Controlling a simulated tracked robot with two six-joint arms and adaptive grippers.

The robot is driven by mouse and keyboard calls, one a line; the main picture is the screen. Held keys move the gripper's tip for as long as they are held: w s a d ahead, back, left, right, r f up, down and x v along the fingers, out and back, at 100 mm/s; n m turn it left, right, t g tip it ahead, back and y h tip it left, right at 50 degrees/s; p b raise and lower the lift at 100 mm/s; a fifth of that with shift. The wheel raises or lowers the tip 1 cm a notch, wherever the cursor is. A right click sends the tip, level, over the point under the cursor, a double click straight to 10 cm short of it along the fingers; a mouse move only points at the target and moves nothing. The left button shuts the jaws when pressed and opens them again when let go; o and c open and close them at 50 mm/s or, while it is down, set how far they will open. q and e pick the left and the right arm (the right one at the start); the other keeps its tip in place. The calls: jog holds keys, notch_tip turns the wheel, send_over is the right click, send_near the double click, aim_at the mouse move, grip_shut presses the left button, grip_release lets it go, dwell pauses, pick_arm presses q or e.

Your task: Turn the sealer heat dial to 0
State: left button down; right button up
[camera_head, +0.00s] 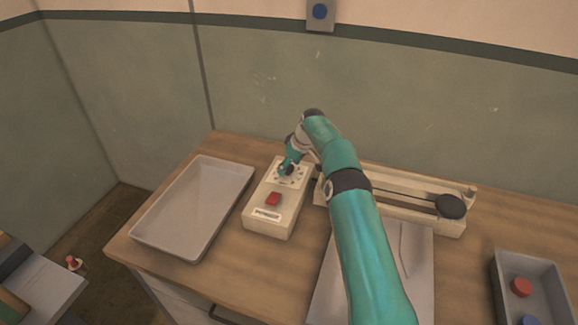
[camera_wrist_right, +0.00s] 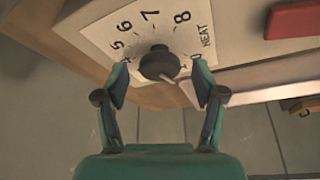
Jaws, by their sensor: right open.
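The heat sealer's cream control box (camera_head: 268,222) stands on the bench, with a white dial plate at its far end. In the right wrist view the dark round heat dial (camera_wrist_right: 158,63) sits on that plate (camera_wrist_right: 110,40), among the numbers 5 to 8 and the word HEAT. A thin pale pointer runs from the dial toward the lower right; the mark it meets is unclear. My right gripper (camera_head: 288,168) is over the plate. In the wrist view its open fingers (camera_wrist_right: 160,84) stand on both sides of the dial, with gaps visible. My left gripper is out of view.
A red button (camera_head: 273,199) is on the box's near part. An empty grey tray (camera_head: 172,245) lies left. The sealer's long bar (camera_head: 405,193) with a black knob (camera_head: 450,206) lies right. A grey bin (camera_head: 545,284) holds red and blue items.

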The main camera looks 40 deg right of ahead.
jog(key=v, duration=1.1)
jog(key=shift+r, duration=0.2)
jog(key=shift+s, duration=0.1)
jog(key=a+r+m+g+h+b, duration=0.2)
jog(key=a+r+m+h+b, duration=0.35)
jog(key=m, duration=0.55)
jog(key=shift+y, duration=0.85)
jog(key=x, duration=1.2)
jog(key=w+x, duration=0.1)
jog(key=x, duration=0.4)
jog(key=shift+w+a+f, duration=0.1)
jog(key=shift+a+f, duration=0.1)
jog(key=shift+f, duration=0.15)
jog(key=shift+c, duration=0.4)
jog(key=c, duration=1)
jog(key=shift+c, duration=0.2)
jog(key=shift+t, duration=0.3)
